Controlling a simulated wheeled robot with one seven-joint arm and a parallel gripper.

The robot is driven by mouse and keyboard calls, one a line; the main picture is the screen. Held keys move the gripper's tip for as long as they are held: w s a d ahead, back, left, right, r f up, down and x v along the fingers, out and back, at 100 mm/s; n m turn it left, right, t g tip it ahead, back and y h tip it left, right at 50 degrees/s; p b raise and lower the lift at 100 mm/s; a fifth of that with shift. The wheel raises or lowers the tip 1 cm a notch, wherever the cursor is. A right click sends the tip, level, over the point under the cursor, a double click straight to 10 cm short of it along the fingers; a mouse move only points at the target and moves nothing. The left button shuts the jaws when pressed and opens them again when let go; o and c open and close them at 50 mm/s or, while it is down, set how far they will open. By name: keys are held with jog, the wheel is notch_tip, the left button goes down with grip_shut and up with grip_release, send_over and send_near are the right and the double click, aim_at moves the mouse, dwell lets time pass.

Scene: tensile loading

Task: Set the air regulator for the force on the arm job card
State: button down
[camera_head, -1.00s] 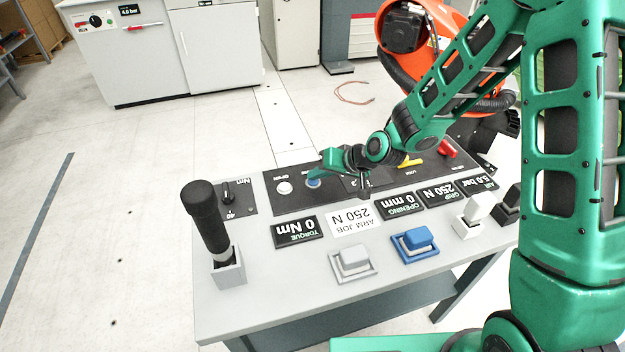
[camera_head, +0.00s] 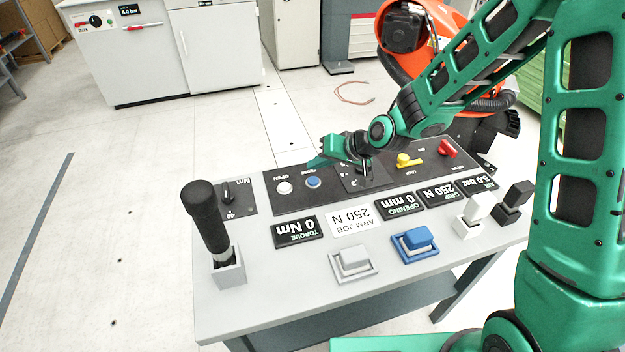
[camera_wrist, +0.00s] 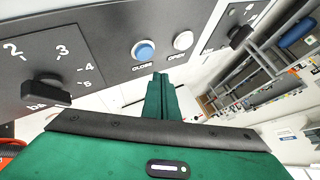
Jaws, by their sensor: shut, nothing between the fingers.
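The white arm job card (camera_head: 355,220) reads 250 N in the head view. The air regulator's black knob (camera_wrist: 46,92) shows large in the wrist view, on a scale with 2, 3, 4 and 5 in view. In the head view the knob (camera_head: 366,172) is partly covered by my wrist. The air display (camera_head: 477,184) reads 5.0 bar and the grip display (camera_head: 437,194) reads 250 N. My gripper (camera_head: 312,163) is shut and empty, above the panel's back edge. In the wrist view its fingertips (camera_wrist: 158,76) are below the blue close button (camera_wrist: 144,51), apart from the knob.
The white open button (camera_head: 284,187) is left of the blue one. The opening display (camera_head: 400,204) reads 0 mm.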

jog(key=shift+r, duration=1.45)
jog(key=s+d+r+m+g+h, duration=0.15)
jog(key=s+d, duration=0.25)
jog(key=d, duration=0.5)
jog(key=s+d+r+h, duration=0.2)
jog(key=s+d+h, duration=0.15)
jog(key=d, duration=0.65)
jog(key=s+d+r+m+h, duration=0.15)
jog(key=s+d, duration=0.25)
jog(key=d, duration=0.5)
jog(key=s+d+r+m+g, duration=0.2)
jog(key=s+d, duration=0.3)
jog(key=s, duration=0.7)
jog(key=s+d+r+m+g, duration=0.2)
jog(key=s+d, duration=0.3)
jog(key=s, duration=0.7)
jog(key=shift+d+r+m, duration=0.25)
jog(key=shift+r+m, duration=0.15)
jog(key=shift+r, duration=0.3)
jog(key=shift+h, duration=0.25)
